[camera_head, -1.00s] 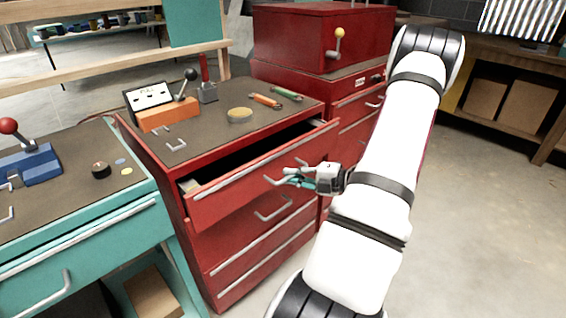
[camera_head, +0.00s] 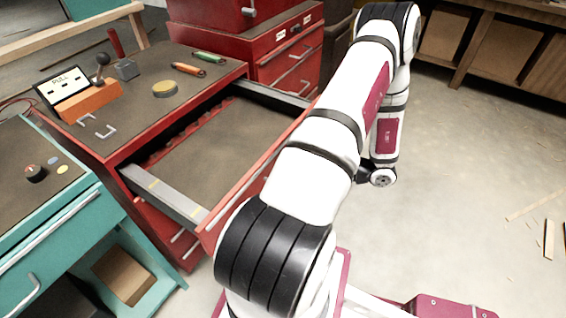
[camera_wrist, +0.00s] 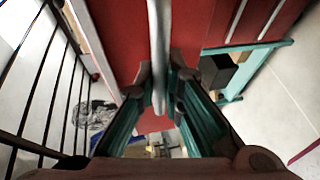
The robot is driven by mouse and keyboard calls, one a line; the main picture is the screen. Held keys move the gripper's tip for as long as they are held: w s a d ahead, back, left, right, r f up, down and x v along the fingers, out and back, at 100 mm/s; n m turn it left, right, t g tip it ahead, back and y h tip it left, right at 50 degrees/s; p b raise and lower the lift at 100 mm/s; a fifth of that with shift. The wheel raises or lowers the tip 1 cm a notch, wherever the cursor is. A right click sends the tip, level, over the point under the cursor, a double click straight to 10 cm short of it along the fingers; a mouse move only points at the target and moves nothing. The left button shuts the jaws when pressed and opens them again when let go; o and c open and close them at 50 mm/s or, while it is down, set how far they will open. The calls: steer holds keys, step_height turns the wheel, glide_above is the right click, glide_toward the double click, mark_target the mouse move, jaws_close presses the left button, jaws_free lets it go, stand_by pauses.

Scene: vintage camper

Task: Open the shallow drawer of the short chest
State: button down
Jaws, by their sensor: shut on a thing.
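The short red chest (camera_head: 105,148) stands left of centre in the head view. Its top drawer (camera_head: 215,145) is pulled far out, with a bare brown floor and a grey side rail (camera_head: 165,192) showing. In the wrist view, my gripper (camera_wrist: 160,88) is closed around the drawer's grey bar handle (camera_wrist: 158,45), with a teal-sided finger on each side. The red drawer front (camera_wrist: 118,35) lies just behind the handle. In the head view my arm hides the gripper, the handle and part of the drawer front.
A teal bench (camera_head: 60,212) stands close on the left and a taller red chest (camera_head: 285,58) behind. An orange box (camera_head: 88,102), a yellow disc (camera_head: 165,89) and small tools lie on the short chest. Open floor (camera_head: 465,160) is at the right.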

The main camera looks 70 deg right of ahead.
steer(key=shift+s+a, duration=0.1)
steer(key=shift+s, duration=0.2)
steer(key=c, duration=1.7)
jaws_free()
steer(key=v, duration=1.2)
steer(key=shift+w, duration=0.1)
